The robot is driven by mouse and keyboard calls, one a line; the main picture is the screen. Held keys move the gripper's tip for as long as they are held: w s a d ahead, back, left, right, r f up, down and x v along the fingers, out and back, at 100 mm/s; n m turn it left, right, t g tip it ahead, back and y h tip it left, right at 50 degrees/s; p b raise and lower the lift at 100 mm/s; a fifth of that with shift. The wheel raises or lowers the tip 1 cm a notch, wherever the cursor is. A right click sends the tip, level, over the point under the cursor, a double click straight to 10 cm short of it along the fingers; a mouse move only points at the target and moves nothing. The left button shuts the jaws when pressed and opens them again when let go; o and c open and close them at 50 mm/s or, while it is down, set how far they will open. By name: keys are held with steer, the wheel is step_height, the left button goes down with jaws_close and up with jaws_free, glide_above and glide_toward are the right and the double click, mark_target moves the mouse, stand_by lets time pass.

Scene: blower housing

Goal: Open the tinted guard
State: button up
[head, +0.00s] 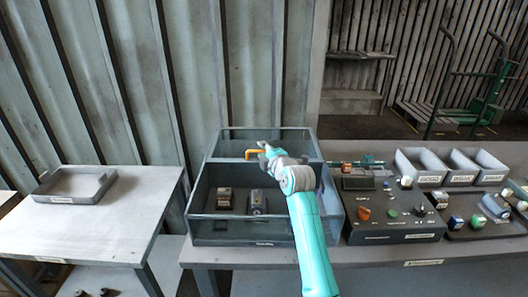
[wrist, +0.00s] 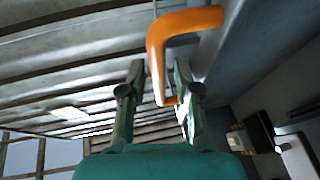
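The tinted guard (head: 222,176) is a dark, see-through cover on the housing on the bench, with small parts visible behind it. Its orange handle (head: 251,154) shows at the upper middle of the housing. My gripper (head: 268,150) is at the handle, just right of it in the head view. In the wrist view, the handle (wrist: 155,62) is a large orange bracket. Its long bar lies between my two spread fingers (wrist: 157,82), and its lower end is close to the right finger. The fingers do not look closed on it. How far the guard is open is unclear.
A control panel (head: 395,226) with knobs and buttons stands right of the housing. Grey bins (head: 420,166) are behind it. A left table (head: 85,224) holds a shallow tray (head: 75,197). A corrugated wall (head: 140,90) stands behind.

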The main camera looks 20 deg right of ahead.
steer(key=shift+s, duration=0.15)
steer(key=s+d+r, duration=0.1)
steer(key=s+r, duration=0.1)
steer(key=s, duration=0.9)
steer(key=shift+s, duration=0.25)
